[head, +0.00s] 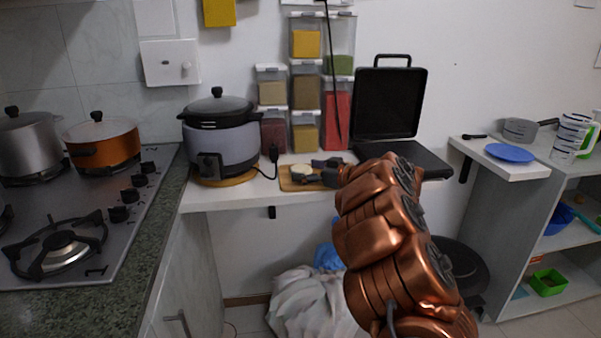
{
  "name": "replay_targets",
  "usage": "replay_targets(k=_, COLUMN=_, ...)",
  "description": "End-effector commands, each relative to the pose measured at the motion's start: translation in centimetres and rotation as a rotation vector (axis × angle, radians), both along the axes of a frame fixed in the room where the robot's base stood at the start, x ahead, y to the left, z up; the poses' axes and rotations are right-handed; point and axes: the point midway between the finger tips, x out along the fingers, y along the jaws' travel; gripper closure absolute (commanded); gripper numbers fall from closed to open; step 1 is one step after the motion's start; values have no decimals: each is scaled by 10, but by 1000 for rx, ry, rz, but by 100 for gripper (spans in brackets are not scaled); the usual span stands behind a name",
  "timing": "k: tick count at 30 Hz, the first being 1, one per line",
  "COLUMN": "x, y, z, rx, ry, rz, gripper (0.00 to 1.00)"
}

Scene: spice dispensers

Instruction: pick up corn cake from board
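The corn cake (301,169) is a small, round, pale disc lying on the wooden board (289,183). The board sits on the white counter between the rice cooker and the open black grill. My gripper (318,171) is over the right part of the board, with its dark fingers pointing left toward the corn cake. The fingers look spread apart, with a gap between them. The cake is at or just beyond the fingertips; whether they touch it I cannot tell. My copper arm hides the right end of the board.
A rice cooker (222,140) stands left of the board. Stacked spice dispensers (305,133) stand behind it. The open grill (390,105) is to the right. A stove (75,215) is far left. A blue plate (509,153) lies on the right shelf.

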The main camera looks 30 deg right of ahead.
Motion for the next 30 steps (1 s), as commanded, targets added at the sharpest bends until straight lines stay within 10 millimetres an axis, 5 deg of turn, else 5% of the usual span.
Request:
replay_targets(k=17, x=0, y=0, z=0, rx=0, ry=0, rz=0, gripper=71)
replay_targets(k=30, x=-4, y=2, z=13, rx=-1, ry=1, rz=1, gripper=73)
